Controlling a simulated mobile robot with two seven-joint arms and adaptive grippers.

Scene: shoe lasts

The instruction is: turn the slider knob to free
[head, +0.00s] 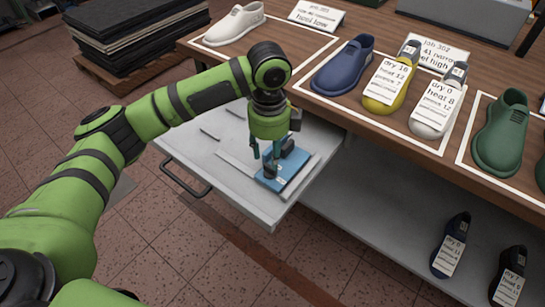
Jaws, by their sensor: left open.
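My left gripper (262,157) is on the green arm from the left. It points down over a blue plate (296,168) in the open pale drawer (190,149). Its fingers are apart, close to the plate. No "free" marking is readable. My right gripper is out of view.
The wooden table (345,124) above holds a white last (234,24), a blue last (343,66), a tagged yellow last (384,90), a tagged white last (432,112) and a green last (501,133). Tagged dark lasts (452,244) stand on the lower shelf. The drawer handle (180,180) juts out.

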